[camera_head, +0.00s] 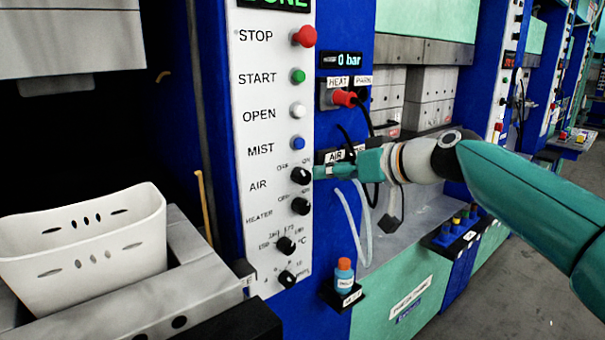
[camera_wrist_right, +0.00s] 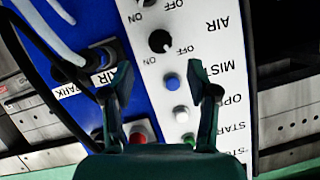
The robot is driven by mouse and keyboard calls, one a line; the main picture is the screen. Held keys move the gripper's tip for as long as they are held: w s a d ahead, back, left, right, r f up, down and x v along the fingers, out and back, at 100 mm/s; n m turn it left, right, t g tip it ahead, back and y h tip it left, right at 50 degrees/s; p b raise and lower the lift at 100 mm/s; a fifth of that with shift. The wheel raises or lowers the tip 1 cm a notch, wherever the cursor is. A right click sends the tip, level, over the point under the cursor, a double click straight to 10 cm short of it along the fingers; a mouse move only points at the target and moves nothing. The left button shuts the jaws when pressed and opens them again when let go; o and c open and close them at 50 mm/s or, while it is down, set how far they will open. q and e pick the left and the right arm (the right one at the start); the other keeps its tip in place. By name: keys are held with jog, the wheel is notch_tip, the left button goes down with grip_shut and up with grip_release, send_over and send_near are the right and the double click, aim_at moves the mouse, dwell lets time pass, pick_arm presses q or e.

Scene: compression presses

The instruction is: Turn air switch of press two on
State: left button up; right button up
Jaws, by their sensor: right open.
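The air switch (camera_head: 301,175) is a round black knob on the white control panel, beside the AIR label, with OFF and ON marks above it. It also shows upside down in the right wrist view (camera_wrist_right: 160,41), where its pale mark seems to point towards OFF. My right gripper (camera_head: 318,172) comes in from the right, its tips close beside the knob's right side. In the right wrist view its two fingers (camera_wrist_right: 164,88) are spread, with nothing between them, and the knob is beyond the tips, between their lines. Contact is not visible. My left gripper is not in view.
The heater knob (camera_head: 301,206) sits just below, and the blue mist button (camera_head: 298,143) just above. A red plug with a black cable (camera_head: 344,98) and pale hoses (camera_head: 352,225) hang right of the panel. A white bin (camera_head: 90,245) stands left, a small bottle (camera_head: 344,275) below.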

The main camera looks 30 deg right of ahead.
aim_at(307, 177)
jog(key=p+x, duration=0.1)
jog(key=x, duration=0.7)
jog(key=shift+c, duration=0.2)
